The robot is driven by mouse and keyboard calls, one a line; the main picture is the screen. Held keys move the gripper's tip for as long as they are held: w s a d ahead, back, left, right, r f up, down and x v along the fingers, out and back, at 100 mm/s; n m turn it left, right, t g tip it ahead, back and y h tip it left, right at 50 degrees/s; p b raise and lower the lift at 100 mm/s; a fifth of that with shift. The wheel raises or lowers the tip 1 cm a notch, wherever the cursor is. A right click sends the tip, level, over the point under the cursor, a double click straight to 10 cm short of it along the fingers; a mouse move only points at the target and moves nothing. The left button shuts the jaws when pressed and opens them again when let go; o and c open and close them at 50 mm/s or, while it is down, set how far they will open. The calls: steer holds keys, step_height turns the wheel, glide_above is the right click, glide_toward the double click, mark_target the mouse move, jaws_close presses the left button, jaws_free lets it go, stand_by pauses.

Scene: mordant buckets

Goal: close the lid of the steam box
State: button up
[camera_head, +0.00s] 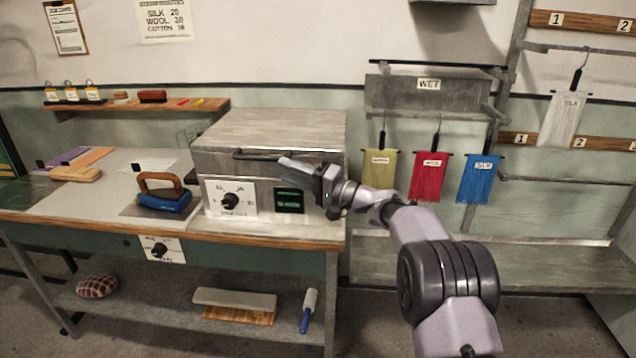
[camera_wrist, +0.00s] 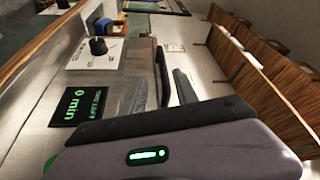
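The steam box (camera_head: 275,190) is a grey metal box on the bench, with a dial and a green display on its front. Its lid (camera_head: 275,130) looks down on the body in the head view; whether a small gap is left I cannot tell. The lid's dark bar handle (camera_head: 255,155) runs along the front edge, and it also shows in the wrist view (camera_wrist: 163,75). My gripper (camera_head: 300,168) is at the right part of the handle, pointing left. In the wrist view its fingers (camera_wrist: 162,88) are apart, one on each side of the handle. No firm grip shows.
An iron (camera_head: 165,198) stands left of the box on the bench. Yellow, red (camera_head: 428,178) and blue cloths hang from the rack right of the box. Brown slats (camera_wrist: 255,75) show at right in the wrist view.

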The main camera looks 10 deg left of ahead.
steer(key=p+v, duration=0.1)
steer(key=v, duration=0.7)
